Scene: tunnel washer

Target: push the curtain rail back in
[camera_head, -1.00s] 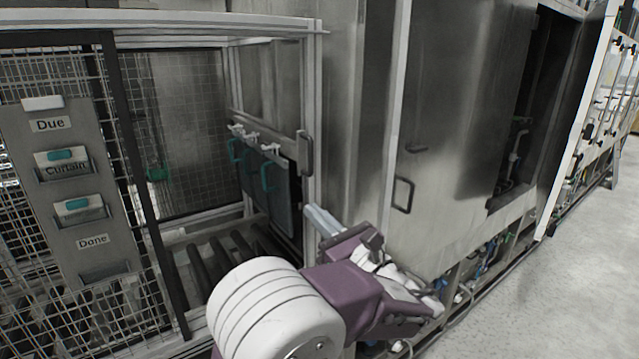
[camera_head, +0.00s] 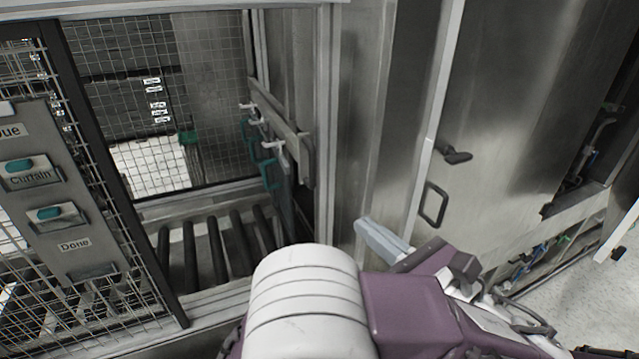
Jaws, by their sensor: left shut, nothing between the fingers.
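The curtain rail (camera_head: 281,116) is a pale metal bar at the right side of the caged opening, with its dark end handle (camera_head: 308,152) facing me beside the frame post. White clips and teal hooks (camera_head: 268,172) hang along it, and a dark curtain panel (camera_head: 286,205) hangs below. My left gripper (camera_head: 366,226) is shut and empty, to the right of and below the rail's handle, in front of the steel housing and apart from the rail. The lower part of the curtain is hidden behind my arm. My right gripper is out of view.
A roller conveyor (camera_head: 205,250) runs inside the opening. A mesh panel with a card board (camera_head: 62,190) marked Curtain and Done stands at left. The steel door (camera_head: 500,120) at right has a latch (camera_head: 457,155) and a loop handle (camera_head: 434,204).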

